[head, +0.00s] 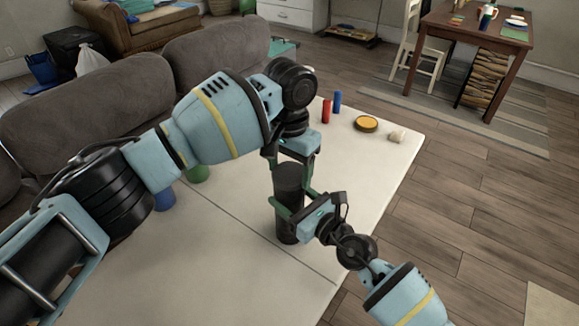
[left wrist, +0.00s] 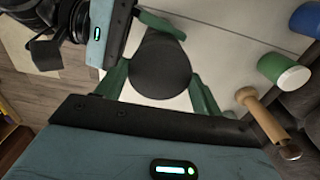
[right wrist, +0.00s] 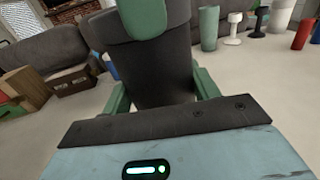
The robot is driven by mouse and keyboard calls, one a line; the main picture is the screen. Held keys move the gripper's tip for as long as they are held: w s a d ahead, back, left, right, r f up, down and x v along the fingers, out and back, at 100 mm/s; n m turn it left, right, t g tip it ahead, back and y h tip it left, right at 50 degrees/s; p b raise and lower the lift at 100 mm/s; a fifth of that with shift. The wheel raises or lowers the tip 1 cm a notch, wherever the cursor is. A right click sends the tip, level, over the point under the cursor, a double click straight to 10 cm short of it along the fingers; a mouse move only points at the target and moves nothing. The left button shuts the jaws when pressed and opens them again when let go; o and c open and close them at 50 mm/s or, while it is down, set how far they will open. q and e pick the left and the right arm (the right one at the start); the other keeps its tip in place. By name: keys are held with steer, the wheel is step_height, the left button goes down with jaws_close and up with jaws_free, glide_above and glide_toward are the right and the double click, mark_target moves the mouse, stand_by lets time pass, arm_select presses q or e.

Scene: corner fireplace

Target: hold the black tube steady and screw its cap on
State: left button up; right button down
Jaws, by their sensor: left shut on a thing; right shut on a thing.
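The black tube (head: 288,222) stands upright on the pale table; it also shows in the right wrist view (right wrist: 155,88). The dark cap (head: 288,178) is at the tube's top, in line with it; its round top shows in the left wrist view (left wrist: 160,66). I cannot tell how tightly it sits. My left gripper (head: 290,168) comes from above and is shut on the cap, one green finger on each side. My right gripper (head: 288,212) comes from the right and is shut on the tube below the cap. The seam is partly hidden by fingers.
A red cylinder (head: 326,111), a blue cylinder (head: 337,101), an orange-topped round tin (head: 366,123) and a small white piece (head: 397,136) are at the table's far end. A green cylinder (head: 197,173) and a blue one (head: 164,199) stand left, near the grey sofa (head: 120,105).

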arm_select(q)
steer(key=shift+c, duration=0.3)
steer(key=o, duration=1.1)
steer(key=shift+o, duration=0.2)
step_height(320, 180, up, 12)
arm_select(e)
steer(key=shift+c, duration=1.6)
jaws_free()
